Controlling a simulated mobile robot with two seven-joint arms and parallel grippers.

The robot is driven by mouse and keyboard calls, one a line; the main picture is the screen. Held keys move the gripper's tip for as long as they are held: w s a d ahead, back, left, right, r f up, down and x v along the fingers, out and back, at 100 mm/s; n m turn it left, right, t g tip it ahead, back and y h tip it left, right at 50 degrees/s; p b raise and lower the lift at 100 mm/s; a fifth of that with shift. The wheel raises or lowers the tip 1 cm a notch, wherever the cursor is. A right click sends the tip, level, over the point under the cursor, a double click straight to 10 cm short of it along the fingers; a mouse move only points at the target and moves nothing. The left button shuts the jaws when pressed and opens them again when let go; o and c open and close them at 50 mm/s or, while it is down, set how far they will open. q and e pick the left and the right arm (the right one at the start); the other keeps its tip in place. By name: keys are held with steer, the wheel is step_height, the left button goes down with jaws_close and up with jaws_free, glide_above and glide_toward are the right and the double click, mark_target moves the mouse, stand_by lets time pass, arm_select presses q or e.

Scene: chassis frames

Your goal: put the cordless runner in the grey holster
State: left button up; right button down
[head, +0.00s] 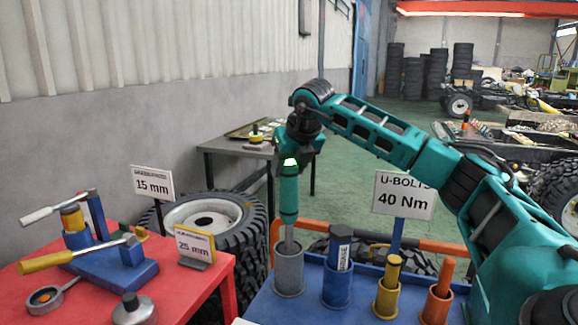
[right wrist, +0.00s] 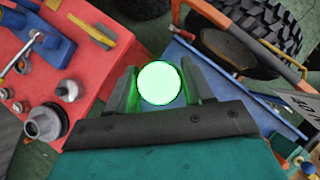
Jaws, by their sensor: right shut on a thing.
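The cordless runner (head: 289,198) is a teal upright tool with a thin silver lower end. The right wrist view shows this top as a bright green-white disc (right wrist: 159,82) between the two fingers. The grey holster (head: 288,274) stands at the left end of the blue bench. The runner's lower end shows at the holster's mouth; how deep it reaches is hidden. My left gripper is not in view.
The blue bench (head: 268,306) also bears a blue holder (head: 337,286) with a dark-topped tool, a yellow holder (head: 386,300) and an orange holder (head: 436,306), close by on the right. A "U-BOLTS 40 Nm" sign (head: 404,195) stands behind. A red table (head: 190,292) with tools is left.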

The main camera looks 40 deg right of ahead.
steer(key=shift+c, duration=2.2)
jaws_free()
steer(key=shift+r, duration=0.15)
steer(key=v, duration=1.2)
steer(key=shift+s+a, duration=0.1)
